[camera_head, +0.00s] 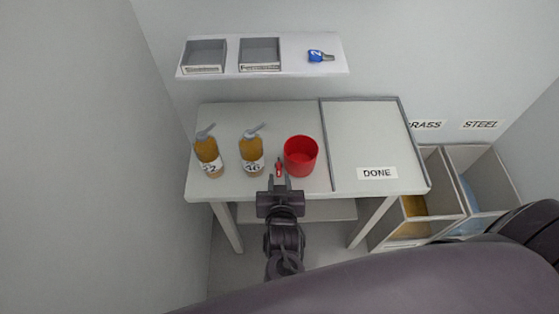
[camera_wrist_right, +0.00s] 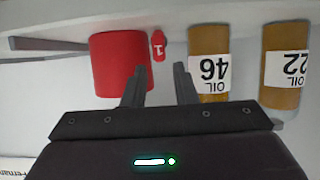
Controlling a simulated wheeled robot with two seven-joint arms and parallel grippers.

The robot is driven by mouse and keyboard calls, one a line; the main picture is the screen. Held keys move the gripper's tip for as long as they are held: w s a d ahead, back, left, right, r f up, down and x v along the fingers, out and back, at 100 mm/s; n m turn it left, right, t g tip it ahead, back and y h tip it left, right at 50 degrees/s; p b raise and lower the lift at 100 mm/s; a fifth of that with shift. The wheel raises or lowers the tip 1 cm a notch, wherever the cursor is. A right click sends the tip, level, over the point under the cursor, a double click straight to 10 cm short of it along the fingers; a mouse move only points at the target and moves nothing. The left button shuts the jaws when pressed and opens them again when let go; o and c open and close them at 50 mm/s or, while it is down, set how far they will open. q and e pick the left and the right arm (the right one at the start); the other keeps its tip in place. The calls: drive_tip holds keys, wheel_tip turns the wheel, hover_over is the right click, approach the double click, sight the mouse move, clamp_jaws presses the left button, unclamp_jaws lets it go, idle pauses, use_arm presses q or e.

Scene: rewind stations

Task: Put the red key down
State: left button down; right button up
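The red key (camera_head: 279,165), marked 1, lies on the table top between the red cup and the oil bottle 46. In the right wrist view the red key (camera_wrist_right: 158,45) is just beyond my right gripper's fingertips, lined up with the gap between them. My right gripper (camera_head: 280,180) is at the table's front edge; its fingers (camera_wrist_right: 159,78) are apart with nothing between them. The key's lower part is hard to make out. My left gripper is not in view.
The red cup (camera_head: 301,156) stands close right of the key. Oil bottle 46 (camera_head: 251,153) and oil bottle 22 (camera_head: 208,156) stand left. The DONE area (camera_head: 365,135) is empty. A shelf (camera_head: 292,64) holds two grey trays and a blue key (camera_head: 319,56).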

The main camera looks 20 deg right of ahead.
sight(279, 170)
drive_tip(key=x, duration=0.3)
drive_tip(key=shift+w+d+f, duration=0.1)
drive_tip(key=shift+w+f, duration=0.05)
clamp_jaws()
